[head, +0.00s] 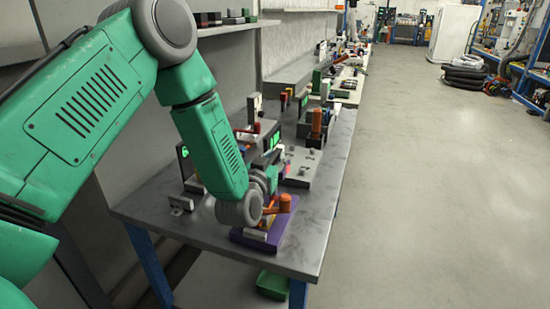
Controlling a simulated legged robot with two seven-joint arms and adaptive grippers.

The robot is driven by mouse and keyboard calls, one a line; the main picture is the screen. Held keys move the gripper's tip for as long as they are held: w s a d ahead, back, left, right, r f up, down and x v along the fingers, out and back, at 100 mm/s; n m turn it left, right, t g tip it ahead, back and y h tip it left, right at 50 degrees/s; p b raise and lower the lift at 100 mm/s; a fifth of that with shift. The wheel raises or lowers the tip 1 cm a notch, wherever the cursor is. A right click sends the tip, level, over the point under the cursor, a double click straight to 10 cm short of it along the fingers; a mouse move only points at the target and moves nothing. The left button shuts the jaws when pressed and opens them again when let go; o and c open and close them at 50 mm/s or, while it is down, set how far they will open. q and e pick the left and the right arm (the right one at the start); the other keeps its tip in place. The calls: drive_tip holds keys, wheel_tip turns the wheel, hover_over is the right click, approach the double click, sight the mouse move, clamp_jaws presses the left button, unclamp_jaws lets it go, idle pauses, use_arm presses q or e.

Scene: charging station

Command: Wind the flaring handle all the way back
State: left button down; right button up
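My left arm comes in from the left and reaches down over the near end of the metal workbench. Its gripper (268,190) is small and mostly hidden behind my wrist, so I cannot see whether its fingers are open or shut. Just right of the wrist is an orange handle (285,204) with an upright knob, on a fixture with a purple base (272,240). The gripper is close beside the handle; I cannot tell whether they touch. My wrist hides the left part of the fixture. My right gripper is not in view.
The workbench (300,250) carries more fixtures behind, including a grey block (300,168) and an upright orange-handled tool (317,122). A shelf is on the wall at the upper left. A green bin (272,285) is below the bench.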

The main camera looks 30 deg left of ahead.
use_arm(q)
drive_tip(key=shift+m+t+h, duration=0.3)
drive_tip(key=shift+m+h, duration=1.4)
drive_tip(key=shift+h, duration=1)
drive_tip(key=c, duration=1.5)
unclamp_jaws()
drive_tip(key=shift+s, duration=0.1)
drive_tip(key=s, duration=1.2)
drive_tip(key=shift+a, duration=0.4)
